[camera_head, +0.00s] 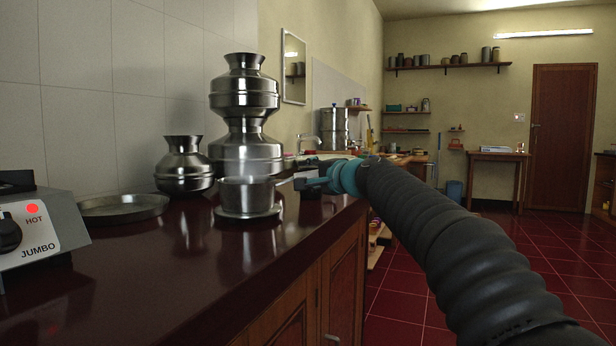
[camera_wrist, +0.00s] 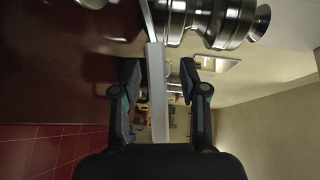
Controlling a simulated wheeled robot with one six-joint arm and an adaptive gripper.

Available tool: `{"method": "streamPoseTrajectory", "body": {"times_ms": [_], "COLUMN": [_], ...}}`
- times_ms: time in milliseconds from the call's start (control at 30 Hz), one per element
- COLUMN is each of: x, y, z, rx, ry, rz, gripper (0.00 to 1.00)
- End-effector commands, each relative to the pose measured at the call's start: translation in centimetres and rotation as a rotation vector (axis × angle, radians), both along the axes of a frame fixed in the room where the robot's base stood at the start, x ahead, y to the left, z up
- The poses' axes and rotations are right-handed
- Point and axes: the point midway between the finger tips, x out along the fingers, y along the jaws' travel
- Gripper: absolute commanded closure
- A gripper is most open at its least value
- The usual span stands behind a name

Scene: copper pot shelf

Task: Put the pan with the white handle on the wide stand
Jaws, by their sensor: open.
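The metal pan (camera_head: 248,196) sits upright on a low, wide round metal stand (camera_head: 248,214) on the counter, with faint haze above it. Its pale handle points right towards my gripper (camera_head: 304,182). In the wrist view the long white handle (camera_wrist: 157,95) runs between the fingers of my gripper (camera_wrist: 159,75). The fingers are open on either side of it, with gaps visible. The pan's body is mostly outside the wrist view. In the head view the fingers partly hide the handle.
Stacked metal pots (camera_head: 246,140) stand just behind the pan, with a smaller pot (camera_head: 184,166) to their left. A shallow round tray (camera_head: 122,208) and a stove (camera_head: 38,240) are at the left. The counter front (camera_head: 200,285) is clear; its edge runs below my arm.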

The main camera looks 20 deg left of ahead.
Motion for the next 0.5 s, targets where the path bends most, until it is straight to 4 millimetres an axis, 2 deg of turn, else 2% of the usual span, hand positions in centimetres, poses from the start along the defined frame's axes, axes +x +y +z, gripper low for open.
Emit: {"method": "streamPoseTrajectory", "body": {"times_ms": [500], "x": [-5.5], "y": [-7.2], "z": [0.5], "rx": [0.001], "ry": [-0.001], "rz": [-0.002], "gripper": [0.57]}}
